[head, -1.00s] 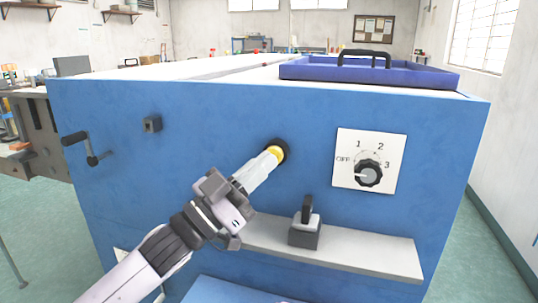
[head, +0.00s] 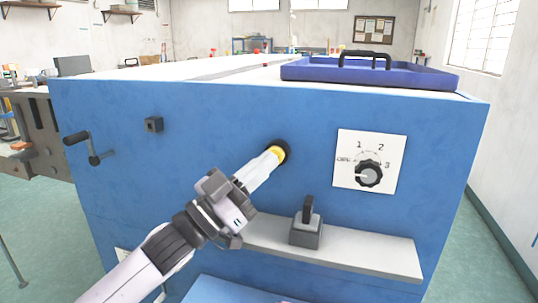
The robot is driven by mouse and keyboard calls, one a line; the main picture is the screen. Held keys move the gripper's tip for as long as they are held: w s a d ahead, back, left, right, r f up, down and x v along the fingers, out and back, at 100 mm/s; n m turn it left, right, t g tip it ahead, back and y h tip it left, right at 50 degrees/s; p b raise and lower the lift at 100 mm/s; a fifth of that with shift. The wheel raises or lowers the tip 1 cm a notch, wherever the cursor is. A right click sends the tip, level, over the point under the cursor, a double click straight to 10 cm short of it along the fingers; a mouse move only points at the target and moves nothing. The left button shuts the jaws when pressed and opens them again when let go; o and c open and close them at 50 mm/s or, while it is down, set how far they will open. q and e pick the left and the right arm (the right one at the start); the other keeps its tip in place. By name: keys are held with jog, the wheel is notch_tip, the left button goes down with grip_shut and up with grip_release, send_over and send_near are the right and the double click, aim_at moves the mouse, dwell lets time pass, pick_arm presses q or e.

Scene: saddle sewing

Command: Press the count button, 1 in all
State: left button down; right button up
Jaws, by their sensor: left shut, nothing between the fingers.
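The count button (head: 282,149) is a yellow button in a black round collar on the front of the blue machine cabinet (head: 210,120). My left gripper (head: 273,157) is shut and empty, and its fingertips are at the button, covering part of its yellow face. I cannot tell from this view whether the tips touch it or how far in it is pressed. My right gripper is not in view.
Right of the button is a white dial plate (head: 345,145) with a black knob (head: 368,173). Below, a grey shelf (head: 370,258) carries a small lever switch (head: 306,230). A crank handle (head: 85,147) sits left. A blue tray (head: 430,78) lies on top.

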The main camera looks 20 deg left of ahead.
pick_arm(q)
jog(key=shift+a+r, duration=0.1)
jog(key=shift+r, duration=0.25)
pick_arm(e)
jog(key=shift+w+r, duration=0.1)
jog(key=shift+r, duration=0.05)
pick_arm(q)
jog(key=shift+s+d+f+p, duration=0.1)
jog(key=shift+s+f+p, duration=0.15)
jog(key=shift+s, duration=0.7)
jog(key=shift+s+d+f+p, duration=0.1)
jog(key=shift+s+f+p, duration=0.15)
jog(key=shift+s, duration=0.7)
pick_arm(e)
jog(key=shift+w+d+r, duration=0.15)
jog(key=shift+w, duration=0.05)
